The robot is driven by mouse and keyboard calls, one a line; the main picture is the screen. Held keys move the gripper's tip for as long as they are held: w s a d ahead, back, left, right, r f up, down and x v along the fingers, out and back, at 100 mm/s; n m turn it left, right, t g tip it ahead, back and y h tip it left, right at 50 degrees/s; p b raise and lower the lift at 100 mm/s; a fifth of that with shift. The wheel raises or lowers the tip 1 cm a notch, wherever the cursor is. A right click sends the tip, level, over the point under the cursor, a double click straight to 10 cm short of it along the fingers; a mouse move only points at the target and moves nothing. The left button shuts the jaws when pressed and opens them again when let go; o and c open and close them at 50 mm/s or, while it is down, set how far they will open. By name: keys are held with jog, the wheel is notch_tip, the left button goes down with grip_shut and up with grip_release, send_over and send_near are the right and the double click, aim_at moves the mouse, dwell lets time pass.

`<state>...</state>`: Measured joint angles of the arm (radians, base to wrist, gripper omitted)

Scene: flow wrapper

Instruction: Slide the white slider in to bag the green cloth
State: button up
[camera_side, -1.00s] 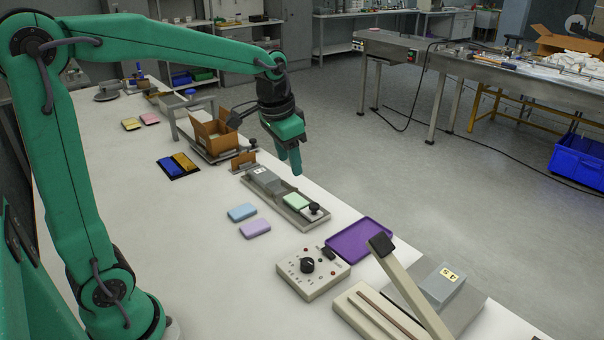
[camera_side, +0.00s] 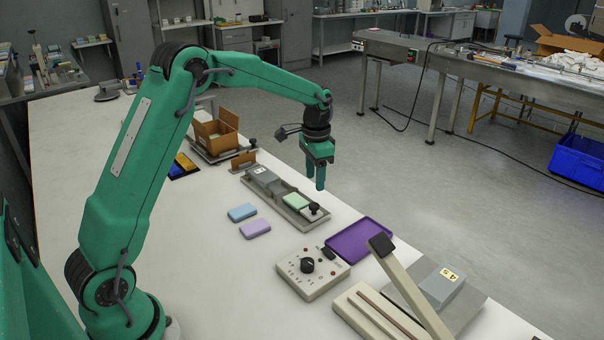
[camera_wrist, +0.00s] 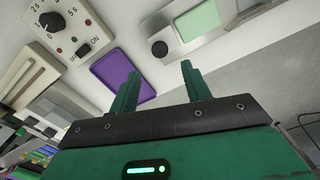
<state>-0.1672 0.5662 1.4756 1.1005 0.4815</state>
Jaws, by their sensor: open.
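The green cloth (camera_side: 296,202) lies in the long grey track of the flow wrapper (camera_side: 282,210). The white slider (camera_side: 314,211), with a black knob, sits at the near right end of the track, beside the cloth. A grey block with a white label (camera_side: 264,176) is at the track's far left end. My gripper (camera_side: 316,184) is open and empty, pointing down above the slider end of the track. In the wrist view the gripper (camera_wrist: 158,82) shows two spread fingers, with the slider's black knob (camera_wrist: 159,48) and green cloth (camera_wrist: 198,20) beyond them.
A blue cloth (camera_side: 242,212) and a lilac cloth (camera_side: 255,229) lie left of the track. A purple tray (camera_side: 359,239), a control box with a dial (camera_side: 313,274) and a lever sealer (camera_side: 409,285) stand nearer. A cardboard box (camera_side: 215,134) is behind.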

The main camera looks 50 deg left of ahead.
aim_at(314, 204)
jog(key=shift+f, duration=3.9)
grip_shut()
